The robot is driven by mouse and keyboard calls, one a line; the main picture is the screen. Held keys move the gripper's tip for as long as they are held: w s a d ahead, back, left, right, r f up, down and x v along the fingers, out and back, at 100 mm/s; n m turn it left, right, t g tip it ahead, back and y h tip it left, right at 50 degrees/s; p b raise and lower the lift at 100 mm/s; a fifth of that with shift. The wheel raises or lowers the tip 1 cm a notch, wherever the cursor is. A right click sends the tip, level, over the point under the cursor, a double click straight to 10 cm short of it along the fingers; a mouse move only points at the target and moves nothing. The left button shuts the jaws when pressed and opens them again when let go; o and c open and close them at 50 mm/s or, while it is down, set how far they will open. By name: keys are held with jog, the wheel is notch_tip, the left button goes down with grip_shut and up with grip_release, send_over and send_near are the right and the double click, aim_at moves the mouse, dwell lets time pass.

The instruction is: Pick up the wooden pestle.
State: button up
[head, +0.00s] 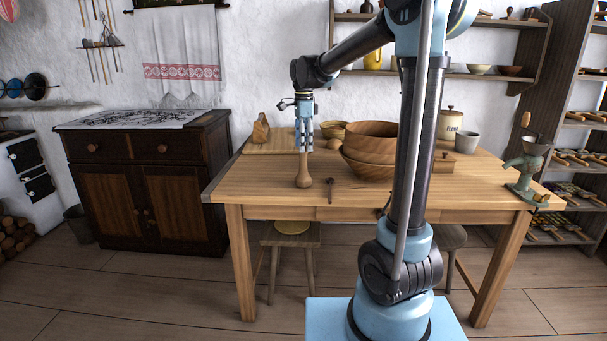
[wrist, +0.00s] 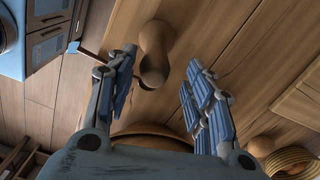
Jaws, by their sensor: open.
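The wooden pestle (head: 303,180) is on the table near its front edge, with its wide round end toward me. In the wrist view the pestle (wrist: 157,38) shows a wide end and a narrower knob, lying beyond the gap between the fingertips. My gripper (head: 304,148) points down just above the pestle, its fingers hiding part of it in the head view. In the wrist view my gripper (wrist: 160,70) is open, one finger to each side, and nothing is held. I cannot tell whether the fingers touch the pestle.
The wooden table (head: 265,182) holds large stacked wooden bowls (head: 370,170) right of the gripper. A thin dark utensil (head: 330,188) lies just right of the pestle. A cutting board (head: 262,148) is at the back left. A grinder (head: 527,172) stands at the right end. The table's front left is clear.

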aim_at(303, 155)
jog(key=shift+s+a+f, duration=0.1)
jog(key=shift+s+f, duration=0.1)
jog(key=shift+f, duration=1.1)
jog(key=shift+s+f, duration=0.15)
jog(key=shift+f, duration=1.1)
jog(key=shift+c, duration=0.6)
grip_shut()
